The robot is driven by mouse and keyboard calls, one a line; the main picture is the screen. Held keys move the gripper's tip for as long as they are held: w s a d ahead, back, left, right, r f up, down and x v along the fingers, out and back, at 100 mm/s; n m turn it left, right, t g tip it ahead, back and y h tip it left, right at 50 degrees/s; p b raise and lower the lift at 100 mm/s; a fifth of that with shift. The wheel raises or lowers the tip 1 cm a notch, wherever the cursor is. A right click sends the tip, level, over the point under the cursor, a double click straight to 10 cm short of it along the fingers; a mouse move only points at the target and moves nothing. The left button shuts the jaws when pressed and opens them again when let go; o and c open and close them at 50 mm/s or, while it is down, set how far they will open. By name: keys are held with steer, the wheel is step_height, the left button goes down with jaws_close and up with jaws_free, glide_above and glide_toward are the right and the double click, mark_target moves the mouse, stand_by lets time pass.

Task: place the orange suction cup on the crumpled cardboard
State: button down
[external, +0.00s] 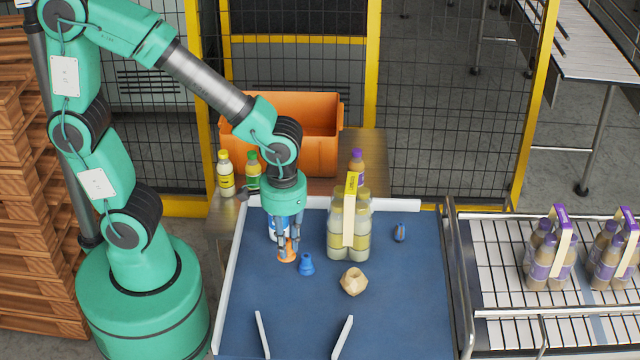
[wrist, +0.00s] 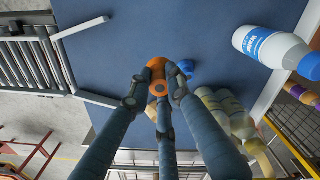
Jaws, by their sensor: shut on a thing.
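The orange suction cup (external: 287,252) is between the fingers of my gripper (external: 287,240), low over the blue mat. It also shows in the wrist view (wrist: 157,68), with the finger tips of my gripper (wrist: 155,85) closed around it. I cannot tell whether its base touches the mat. The crumpled cardboard (external: 354,281) is a small tan lump on the mat, to the right of and nearer the camera than my gripper.
A blue suction cup (external: 307,265) stands just right of the orange one. A bottle pack (external: 348,230) stands behind the cardboard. A white bottle (wrist: 270,48) is close to my fingers. The front mat (external: 300,315) is clear between white rails.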

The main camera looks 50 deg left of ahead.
steer(key=shift+w+d, duration=0.15)
steer(key=p, duration=0.1)
glide_above(354, 273)
steer(key=shift+w+f, duration=0.1)
steer(key=shift+f, duration=0.65)
steer(key=shift+f, duration=0.1)
stand_by(0.4)
steer(key=shift+f, duration=1.65)
steer(key=shift+f, duration=0.1)
steer(key=c, duration=2)
jaws_free()
steer(key=shift+f, duration=0.1)
steer(key=shift+c, duration=0.2)
steer(key=o, duration=0.4)
steer(key=shift+r, duration=0.2)
